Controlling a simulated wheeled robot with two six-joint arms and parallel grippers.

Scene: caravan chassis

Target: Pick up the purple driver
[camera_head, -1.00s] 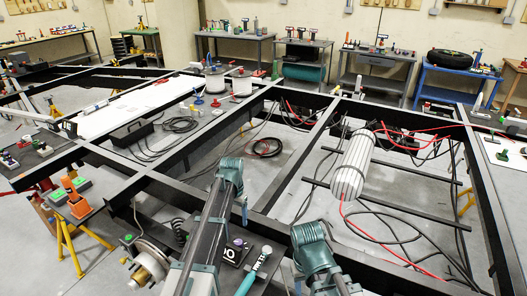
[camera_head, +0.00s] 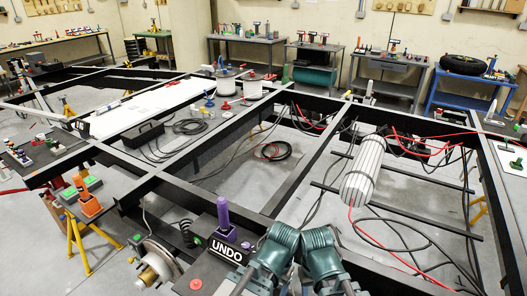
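The purple driver (camera_head: 223,213) stands upright near the bottom centre, its purple handle pointing up. It is on a dark surface just behind a black block marked UNDO. Its lower part is hidden or too small to make out. Both of my arms show as teal elbow links at the bottom edge, just right of the driver and apart from it in the picture. Neither gripper is in view, so I cannot see their fingers.
The UNDO block (camera_head: 225,250) and a red button (camera_head: 196,284) are near the driver. The black chassis frame (camera_head: 185,195) surrounds this area. A ribbed white cylinder (camera_head: 362,172) lies at the right. Orange tools (camera_head: 88,198) stand at the left. A brake disc (camera_head: 158,262) is at lower left.

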